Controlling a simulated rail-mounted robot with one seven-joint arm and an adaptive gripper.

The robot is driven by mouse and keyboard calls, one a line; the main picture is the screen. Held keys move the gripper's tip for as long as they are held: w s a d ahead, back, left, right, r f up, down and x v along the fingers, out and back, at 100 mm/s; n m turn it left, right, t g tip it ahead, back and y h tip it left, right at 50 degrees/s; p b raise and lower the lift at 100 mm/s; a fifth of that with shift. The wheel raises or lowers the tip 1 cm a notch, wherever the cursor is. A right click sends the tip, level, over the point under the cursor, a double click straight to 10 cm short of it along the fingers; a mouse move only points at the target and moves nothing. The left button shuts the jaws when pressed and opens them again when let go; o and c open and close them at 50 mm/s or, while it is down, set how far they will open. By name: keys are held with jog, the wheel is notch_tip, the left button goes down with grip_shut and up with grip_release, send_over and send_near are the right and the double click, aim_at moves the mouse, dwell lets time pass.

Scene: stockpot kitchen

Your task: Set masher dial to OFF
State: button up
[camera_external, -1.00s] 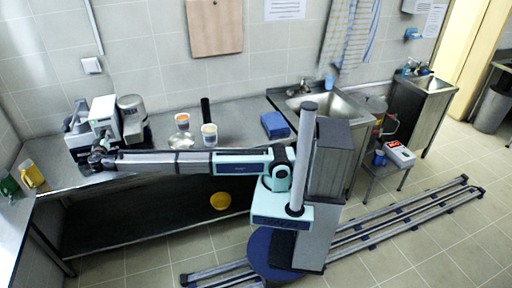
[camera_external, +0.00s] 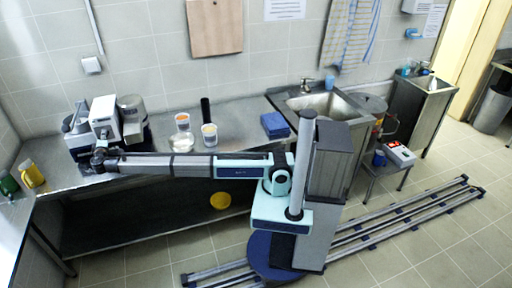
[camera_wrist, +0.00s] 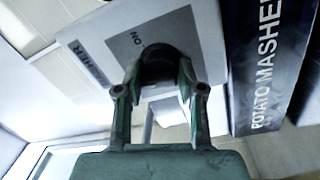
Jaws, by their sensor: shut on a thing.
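The masher (camera_external: 104,118) is a white and grey machine at the left end of the steel counter. In the wrist view its pale panel carries a grey label (camera_wrist: 150,35) with "ON" on it, and a dark strip (camera_wrist: 262,65) reads "POTATO MASHER". The black dial (camera_wrist: 158,60) sits at the label's lower edge. My gripper (camera_wrist: 158,78), also at the masher's front in the external view (camera_external: 98,160), is shut on the dial with one finger on each side. The fingers hide part of the dial, and I cannot tell its exact setting.
Tubs with orange (camera_external: 182,121) and yellowish (camera_external: 209,134) contents and a white bowl (camera_external: 181,143) stand on the counter right of the masher, behind my arm. A yellow jug (camera_external: 32,174) stands on the left counter. A dark shelf (camera_external: 140,215) lies below the counter.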

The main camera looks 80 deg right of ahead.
jog(key=shift+w+n, duration=0.1)
jog(key=shift+n, duration=0.8)
jog(key=o, duration=1.1)
jog(key=shift+d, duration=0.1)
jog(key=v, duration=1.2)
jog(key=shift+f, duration=0.1)
